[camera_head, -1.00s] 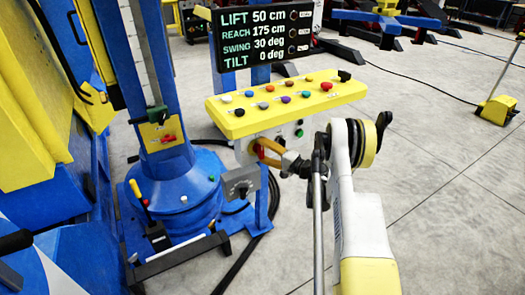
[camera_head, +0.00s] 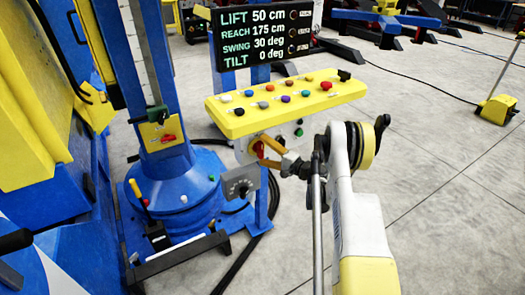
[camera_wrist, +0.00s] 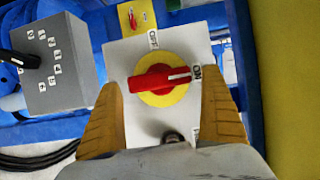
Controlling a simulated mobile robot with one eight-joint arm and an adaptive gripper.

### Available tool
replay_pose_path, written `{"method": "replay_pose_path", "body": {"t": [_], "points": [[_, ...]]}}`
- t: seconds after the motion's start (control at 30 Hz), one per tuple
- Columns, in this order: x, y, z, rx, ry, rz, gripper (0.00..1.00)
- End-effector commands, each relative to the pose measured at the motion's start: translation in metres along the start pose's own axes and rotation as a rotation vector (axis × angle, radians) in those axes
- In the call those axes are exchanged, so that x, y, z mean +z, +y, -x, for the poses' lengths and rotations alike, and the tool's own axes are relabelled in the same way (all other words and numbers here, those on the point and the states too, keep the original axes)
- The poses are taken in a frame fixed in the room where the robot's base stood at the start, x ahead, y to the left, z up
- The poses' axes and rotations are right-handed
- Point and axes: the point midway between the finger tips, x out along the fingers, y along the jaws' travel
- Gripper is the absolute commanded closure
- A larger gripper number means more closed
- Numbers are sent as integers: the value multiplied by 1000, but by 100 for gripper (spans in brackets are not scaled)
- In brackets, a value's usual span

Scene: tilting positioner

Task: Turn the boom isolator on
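A red rotary switch handle (camera_wrist: 160,79) sits on a yellow disc (camera_wrist: 168,97) on a white plate in the wrist view. OFF is printed above it and ON to its right. The handle lies level, its right end at ON. In the head view the red switch (camera_head: 258,148) shows below the yellow button panel. No name for the switch is readable. My gripper (camera_wrist: 160,84) is open, one yellow finger on each side of the handle, with visible gaps. The gripper also shows in the head view (camera_head: 265,152), in front of the switch.
The yellow button panel (camera_head: 240,126) stands over the switch, below a display (camera_head: 263,33). A grey dial box (camera_head: 241,182) is at lower left. Another small red switch (camera_head: 165,138) is on the blue column. Open floor lies to the right.

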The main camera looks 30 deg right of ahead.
Motion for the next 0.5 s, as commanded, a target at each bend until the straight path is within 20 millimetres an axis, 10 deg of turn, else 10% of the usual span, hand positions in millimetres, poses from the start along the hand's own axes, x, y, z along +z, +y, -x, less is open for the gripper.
{"method": "replay_pose_path", "body": {"t": [0.27, 0.5], "points": [[-1, 0, 8, 0, 2, 0, 6], [-2, 0, 56, 0, 5, 0, 6]]}}
